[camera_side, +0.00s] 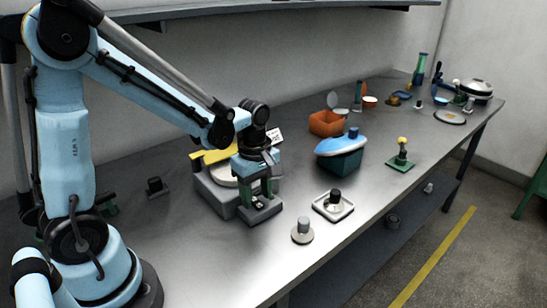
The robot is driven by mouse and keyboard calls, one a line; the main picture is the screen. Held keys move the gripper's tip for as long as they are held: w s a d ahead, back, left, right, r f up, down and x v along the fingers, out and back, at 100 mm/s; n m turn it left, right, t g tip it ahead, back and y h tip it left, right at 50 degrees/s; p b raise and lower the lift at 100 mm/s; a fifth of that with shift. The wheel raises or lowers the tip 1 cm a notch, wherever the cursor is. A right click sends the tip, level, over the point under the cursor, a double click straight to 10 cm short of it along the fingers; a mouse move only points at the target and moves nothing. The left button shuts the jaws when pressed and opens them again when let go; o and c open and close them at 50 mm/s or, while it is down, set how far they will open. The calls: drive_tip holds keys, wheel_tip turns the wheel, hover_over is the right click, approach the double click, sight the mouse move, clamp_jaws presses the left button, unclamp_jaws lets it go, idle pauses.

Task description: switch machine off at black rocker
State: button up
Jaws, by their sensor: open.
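A grey machine (212,195) with a yellow part (218,156) on top and a pale round part stands at the left middle of the metal bench. My gripper (260,197) points down over its front right end, with its jaws open and nothing seen between them. A small dark and light detail shows on the low grey block just under the fingertips. It may be the black rocker, but it is too small and too covered by the fingers to be sure. I cannot tell whether the fingertips touch it.
A white square tray with a black knob (335,196) and a round grey piece with a dark top (302,231) stand to the right. Beyond are a blue-and-green container (341,160), an orange box (325,123) and a green stand (401,161). The bench front is clear.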

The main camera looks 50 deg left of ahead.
sight(257, 202)
wheel_tip(257, 202, up, 11)
drive_tip(key=shift+r, duration=0.2)
idle(0.4)
drive_tip(key=s+d+f+m+t, duration=0.1)
drive_tip(key=s+m+t, duration=0.1)
drive_tip(key=m, duration=0.7)
drive_tip(key=s+d+m+t, duration=0.2)
drive_tip(key=m+t, duration=0.3)
drive_tip(key=m, duration=0.4)
drive_tip(key=shift+s+d+f, duration=0.25)
drive_tip(key=shift+s+f, duration=0.15)
